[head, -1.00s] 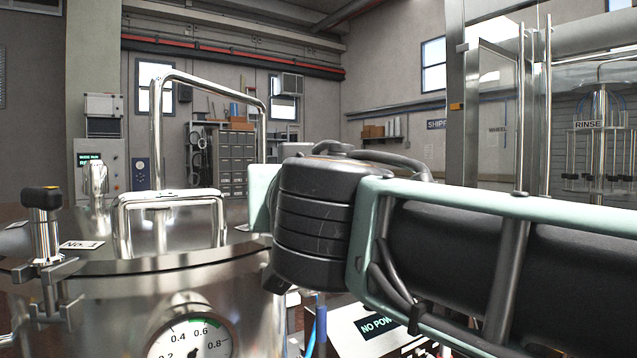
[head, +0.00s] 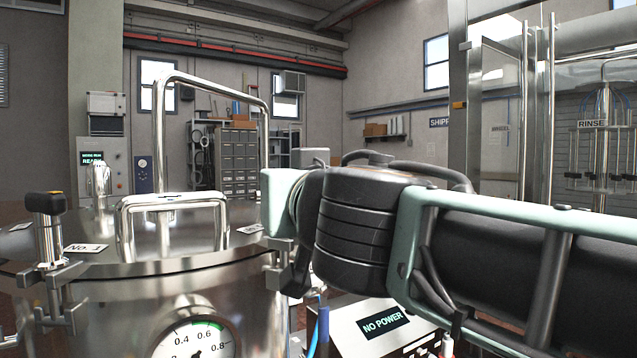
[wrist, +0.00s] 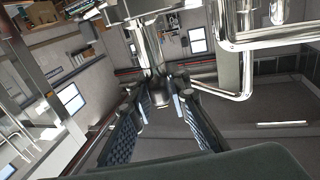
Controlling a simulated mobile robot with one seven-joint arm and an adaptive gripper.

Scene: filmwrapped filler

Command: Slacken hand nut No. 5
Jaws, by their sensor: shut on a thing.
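My gripper (wrist: 165,95) shows in the wrist view with its two ribbed fingers closed on either side of a metal hand nut (wrist: 152,58) at the vessel's rim. No number on this nut is readable. In the head view my arm covers most of that spot. Below my wrist, part of a metal clamp (head: 276,272) shows at the right of the steel vessel (head: 120,310). Another hand nut (head: 47,228), with a dark knob, stands upright at the left of the lid beside the label "No. 1" (head: 86,248).
A bent steel pipe (head: 160,140) and a lid handle (head: 172,203) rise from the lid. A pressure gauge (head: 194,343) sits on the vessel's front. A box reading "NO POWER" (head: 382,323) stands below my arm. Glass-and-steel framing (head: 457,100) is at right.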

